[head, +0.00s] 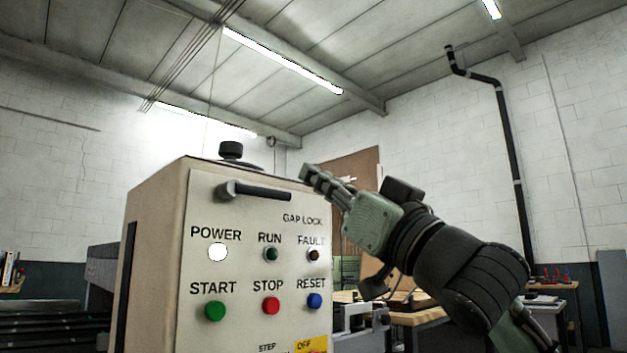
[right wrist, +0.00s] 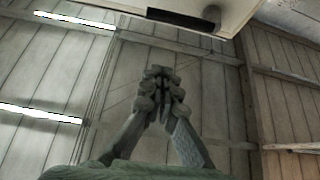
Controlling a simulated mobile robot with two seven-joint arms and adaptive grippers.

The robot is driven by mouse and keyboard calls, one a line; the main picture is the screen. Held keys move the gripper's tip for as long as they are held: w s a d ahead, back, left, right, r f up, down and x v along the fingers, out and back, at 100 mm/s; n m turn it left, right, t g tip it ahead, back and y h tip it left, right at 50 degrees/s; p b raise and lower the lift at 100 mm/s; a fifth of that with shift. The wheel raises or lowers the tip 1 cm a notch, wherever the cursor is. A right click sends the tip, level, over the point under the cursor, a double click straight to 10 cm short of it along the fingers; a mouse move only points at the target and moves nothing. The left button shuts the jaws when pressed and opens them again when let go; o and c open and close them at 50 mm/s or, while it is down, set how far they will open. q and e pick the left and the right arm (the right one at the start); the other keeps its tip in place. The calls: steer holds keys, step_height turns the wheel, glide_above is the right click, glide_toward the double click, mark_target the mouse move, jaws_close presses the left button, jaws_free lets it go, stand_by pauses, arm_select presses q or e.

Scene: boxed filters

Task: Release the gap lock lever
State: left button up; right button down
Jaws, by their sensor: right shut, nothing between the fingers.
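The gap lock lever (head: 258,191) is a black bar on the upper front of a beige control cabinet (head: 150,250). It lies nearly level, from a round pivot at its left end towards the GAP LOCK label (head: 302,219). My right gripper (head: 312,176) is at the cabinet's upper right corner, just right of the lever's free end and apart from it. Its fingers are shut and empty, pointing up and left. The right wrist view shows the same closed fingers (right wrist: 159,78) below a pale panel edge with a dark bar. My left gripper is out of view.
A black knob (head: 231,151) stands on the cabinet top. Below the lever are a white power lamp (head: 218,252), a green start button (head: 215,311), a red stop button (head: 271,305) and a blue reset button (head: 315,301). Workbenches stand behind, right. Air above the cabinet is clear.

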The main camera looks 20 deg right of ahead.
mark_target(255, 194)
steer(key=p+x, duration=0.2)
steer(key=x, duration=0.6)
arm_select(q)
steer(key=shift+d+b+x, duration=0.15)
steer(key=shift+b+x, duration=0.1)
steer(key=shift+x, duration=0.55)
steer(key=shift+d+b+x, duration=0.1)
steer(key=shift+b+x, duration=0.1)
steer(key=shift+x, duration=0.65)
arm_select(e)
steer(key=shift+w+a+f, duration=0.1)
steer(key=shift+w+f, duration=0.05)
steer(key=shift+f, duration=0.9)
steer(key=shift+w+a+f, duration=0.1)
steer(key=shift+w+f, duration=0.1)
steer(key=shift+f, duration=0.85)
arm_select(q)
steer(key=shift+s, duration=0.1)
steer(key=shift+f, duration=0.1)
